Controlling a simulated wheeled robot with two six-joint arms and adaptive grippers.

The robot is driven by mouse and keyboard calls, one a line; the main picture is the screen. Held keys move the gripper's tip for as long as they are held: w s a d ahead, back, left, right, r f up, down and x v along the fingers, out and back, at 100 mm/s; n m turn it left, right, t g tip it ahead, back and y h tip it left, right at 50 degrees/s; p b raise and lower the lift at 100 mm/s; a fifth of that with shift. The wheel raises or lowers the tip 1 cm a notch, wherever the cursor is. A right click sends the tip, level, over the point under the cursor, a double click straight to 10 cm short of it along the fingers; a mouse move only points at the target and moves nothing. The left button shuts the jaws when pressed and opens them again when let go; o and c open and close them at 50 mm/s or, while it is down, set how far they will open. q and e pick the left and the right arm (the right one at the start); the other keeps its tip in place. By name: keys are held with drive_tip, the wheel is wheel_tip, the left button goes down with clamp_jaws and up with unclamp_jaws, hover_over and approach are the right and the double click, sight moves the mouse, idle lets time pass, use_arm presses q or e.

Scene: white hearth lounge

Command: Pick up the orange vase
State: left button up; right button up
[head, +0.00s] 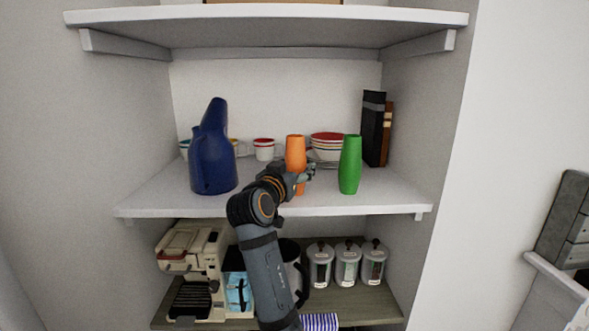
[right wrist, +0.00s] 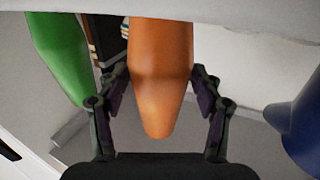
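The orange vase (head: 295,151) stands upright on the middle shelf, partly hidden by my right gripper (head: 306,173) in front of its lower half. In the right wrist view, which looks turned over, the orange vase (right wrist: 161,70) fills the space between the two fingers of my right gripper (right wrist: 160,85). The fingers are apart, one on each side of the vase, with a narrow gap showing beside it. My left gripper is not in view.
A green vase (head: 350,165) stands close to the right and a blue jug (head: 212,155) to the left on the same shelf (head: 160,200). Bowls (head: 327,147) and a cup (head: 263,149) stand behind, books (head: 373,128) at back right. The upper shelf (head: 270,24) hangs above.

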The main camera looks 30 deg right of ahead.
drive_tip(key=shift+w+d+f, duration=0.2)
drive_tip(key=shift+c, duration=1.1)
drive_tip(key=shift+w+d+f, duration=0.1)
drive_tip(key=shift+d, duration=0.05)
drive_tip(key=shift+c, duration=1.2)
drive_tip(key=c, duration=0.5)
drive_tip(key=shift+r, duration=0.4)
use_arm(q)
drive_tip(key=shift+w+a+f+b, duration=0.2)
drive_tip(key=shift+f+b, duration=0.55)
drive_tip(key=shift+b, duration=0.05)
use_arm(e)
wheel_tip(320, 180, up, 9)
drive_tip(key=shift+r, duration=0.2)
